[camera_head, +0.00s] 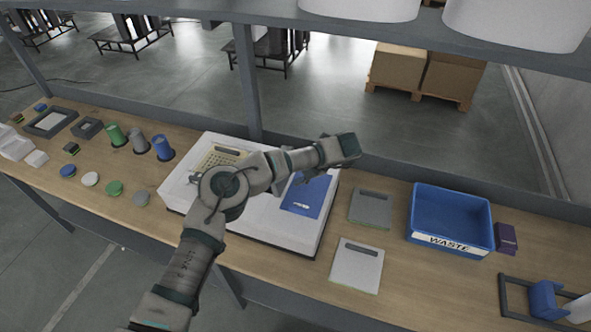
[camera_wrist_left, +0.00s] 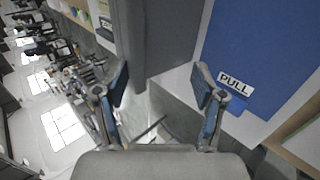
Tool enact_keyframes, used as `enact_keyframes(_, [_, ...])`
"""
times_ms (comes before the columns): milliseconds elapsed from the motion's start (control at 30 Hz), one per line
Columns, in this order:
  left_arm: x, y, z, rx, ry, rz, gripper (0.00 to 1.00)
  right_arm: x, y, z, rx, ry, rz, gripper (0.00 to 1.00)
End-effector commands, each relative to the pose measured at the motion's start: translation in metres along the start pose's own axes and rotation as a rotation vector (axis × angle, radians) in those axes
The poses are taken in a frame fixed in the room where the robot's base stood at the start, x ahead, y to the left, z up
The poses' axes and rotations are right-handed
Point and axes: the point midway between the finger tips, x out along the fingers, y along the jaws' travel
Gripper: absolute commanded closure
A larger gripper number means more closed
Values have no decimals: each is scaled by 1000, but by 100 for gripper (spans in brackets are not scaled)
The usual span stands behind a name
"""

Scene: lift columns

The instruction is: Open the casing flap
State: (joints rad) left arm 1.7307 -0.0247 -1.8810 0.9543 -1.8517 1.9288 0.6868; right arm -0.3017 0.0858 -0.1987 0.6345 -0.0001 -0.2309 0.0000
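The white casing (camera_head: 272,226) sits on the bench with a blue flap (camera_head: 312,196) on its right part. The flap lies flat and looks closed in the head view. In the left wrist view the blue flap (camera_wrist_left: 260,45) fills the upper right, with a white PULL label (camera_wrist_left: 236,85) on its tab. My left gripper (camera_wrist_left: 160,85) is open, with its fingers apart and nothing held between them. One finger appears close beside the PULL label; I cannot tell whether it touches. My right gripper is not in view.
A blue WASTE bin (camera_head: 450,219), a grey plate (camera_head: 371,208) and a white plate (camera_head: 357,266) lie right of the casing. Coloured cylinders (camera_head: 137,139) and discs (camera_head: 114,188) stand left. A shelf post (camera_head: 246,80) rises behind the casing.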

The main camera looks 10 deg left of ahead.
Motion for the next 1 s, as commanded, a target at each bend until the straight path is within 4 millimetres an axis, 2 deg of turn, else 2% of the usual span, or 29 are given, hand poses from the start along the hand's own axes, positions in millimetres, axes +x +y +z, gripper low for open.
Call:
enact_keyframes(33, [4, -6, -1, 9, 3, -10, 58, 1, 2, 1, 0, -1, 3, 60])
enact_keyframes(233, [0, -9, -1, 12, 1, -8, 58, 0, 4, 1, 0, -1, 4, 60])
enact_keyframes(367, [-5, -12, 0, 13, 0, -5, 58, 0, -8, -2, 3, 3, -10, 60])
enact_keyframes(467, [-14, -11, 0, 12, -2, -5, 58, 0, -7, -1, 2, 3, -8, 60])
enact_keyframes(567, [-31, -10, 0, 10, -4, -5, 58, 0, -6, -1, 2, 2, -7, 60])
enact_keyframes(800, [-87, -3, -1, 1, -8, -1, 58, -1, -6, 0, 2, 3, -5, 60])
enact_keyframes(1000, [-115, 0, -2, -1, -8, -1, 58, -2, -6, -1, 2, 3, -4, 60])
